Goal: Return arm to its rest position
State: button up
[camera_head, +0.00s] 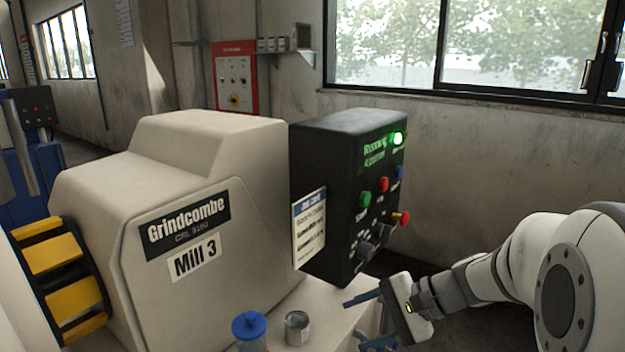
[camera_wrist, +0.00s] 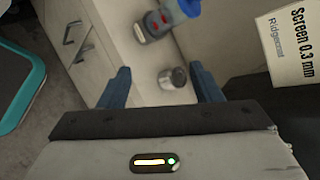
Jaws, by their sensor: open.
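My gripper (camera_head: 372,322) is at the lower right in the head view, in front of the black control panel and apart from it. In the wrist view its two blue fingers (camera_wrist: 165,88) stand wide apart with nothing between them in grip. The white arm reaches in from the right edge. The black control panel (camera_head: 340,200) on the mill has a lit green lamp (camera_head: 397,138), and green, red and blue buttons and dark knobs. The cream mill (camera_head: 190,260) is labelled Grindcombe and Mill 3.
A blue-lidded container (camera_head: 250,328) and a small metal can (camera_head: 297,327) stand on the pale surface left of my gripper. The can also shows in the wrist view (camera_wrist: 172,78). A cabinet with drawers (camera_wrist: 75,40) and a red wall panel (camera_head: 235,78) are also visible.

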jog(key=s+d+n+h+p, duration=0.1)
jog(key=s+d+n+h, duration=0.3)
jog(key=s+n+h, duration=0.5)
jog(key=shift+s+d+f+h+p, duration=0.35)
jog(key=shift+s+h, duration=0.65)
jog(key=shift+s, duration=0.45)
